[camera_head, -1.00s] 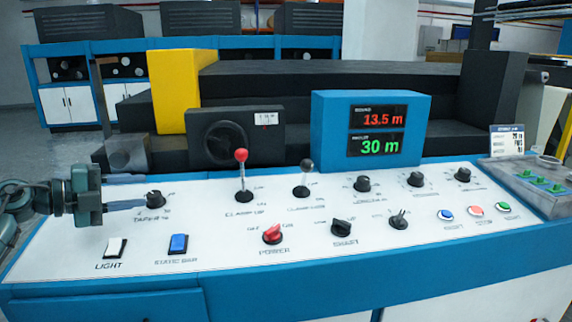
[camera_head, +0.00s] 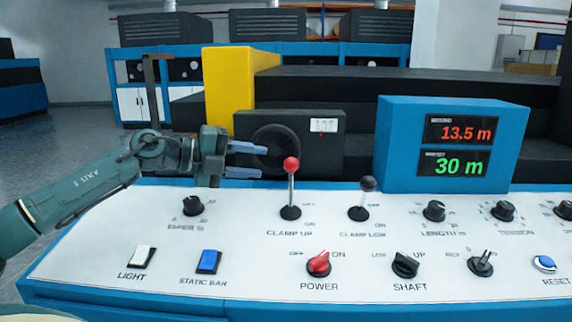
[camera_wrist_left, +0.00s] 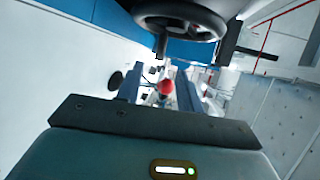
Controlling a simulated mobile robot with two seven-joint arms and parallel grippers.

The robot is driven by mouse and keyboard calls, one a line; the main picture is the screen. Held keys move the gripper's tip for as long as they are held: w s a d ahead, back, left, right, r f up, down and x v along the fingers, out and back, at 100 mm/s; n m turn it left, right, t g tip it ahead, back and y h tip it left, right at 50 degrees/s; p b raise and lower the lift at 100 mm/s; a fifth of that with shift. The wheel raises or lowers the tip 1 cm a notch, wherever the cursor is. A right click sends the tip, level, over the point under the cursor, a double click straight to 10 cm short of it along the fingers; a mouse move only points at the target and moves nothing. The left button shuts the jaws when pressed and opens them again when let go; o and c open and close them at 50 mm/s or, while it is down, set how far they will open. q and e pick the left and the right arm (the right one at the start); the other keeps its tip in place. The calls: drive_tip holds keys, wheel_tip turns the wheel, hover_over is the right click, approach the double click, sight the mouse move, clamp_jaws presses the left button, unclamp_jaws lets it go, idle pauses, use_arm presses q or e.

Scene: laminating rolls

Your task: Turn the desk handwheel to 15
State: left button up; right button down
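The desk handwheel (camera_head: 276,150) is a black wheel on the front of a dark box behind the white panel. A small white counter (camera_head: 323,126) sits to its right; its digits are too small to read surely. My left gripper (camera_head: 256,160) points right, its two fingers apart, with the tips overlapping the wheel's left side in the head view. In the left wrist view the wheel (camera_wrist_left: 180,20) with its stub handle (camera_wrist_left: 161,45) is above the open, empty fingers (camera_wrist_left: 158,76). I cannot tell whether they touch. My right gripper is out of view.
The red-knobbed clamp lever (camera_head: 291,185) stands just right of and below the gripper. A black-knobbed lever (camera_head: 366,195) and several knobs and switches cover the panel. A blue display box (camera_head: 400,145) reads 13.5 m and 30 m. A yellow block (camera_head: 227,85) rises behind.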

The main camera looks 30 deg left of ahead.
sight(274, 154)
use_arm(q)
drive_tip(key=shift+w+d+r+p, duration=0.15)
drive_tip(key=shift+w+d+p, duration=0.05)
drive_tip(key=shift+w+p, duration=0.25)
drive_tip(key=shift+w+d+p, duration=0.4)
drive_tip(key=shift+w+p, duration=0.1)
drive_tip(key=shift+p, duration=0.2)
drive_tip(key=shift+w+d+f+p, duration=0.3)
drive_tip(key=shift+w+d+p, duration=0.05)
drive_tip(key=shift+w+p, duration=0.25)
drive_tip(key=p+x, duration=0.1)
drive_tip(key=x, duration=0.1)
drive_tip(key=shift+w+d+f, duration=0.1)
drive_tip(key=shift+w+d, duration=0.05)
drive_tip(key=shift+d, duration=0.05)
drive_tip(key=shift+w+d+f, duration=0.25)
drive_tip(key=shift+w+d, duration=0.1)
drive_tip(key=shift+w, duration=0.15)
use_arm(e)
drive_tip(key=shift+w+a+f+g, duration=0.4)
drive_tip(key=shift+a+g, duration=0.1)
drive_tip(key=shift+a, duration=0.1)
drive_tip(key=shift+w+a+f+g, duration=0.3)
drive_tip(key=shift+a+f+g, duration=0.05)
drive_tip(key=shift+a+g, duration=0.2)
use_arm(q)
drive_tip(key=shift+f, duration=0.1)
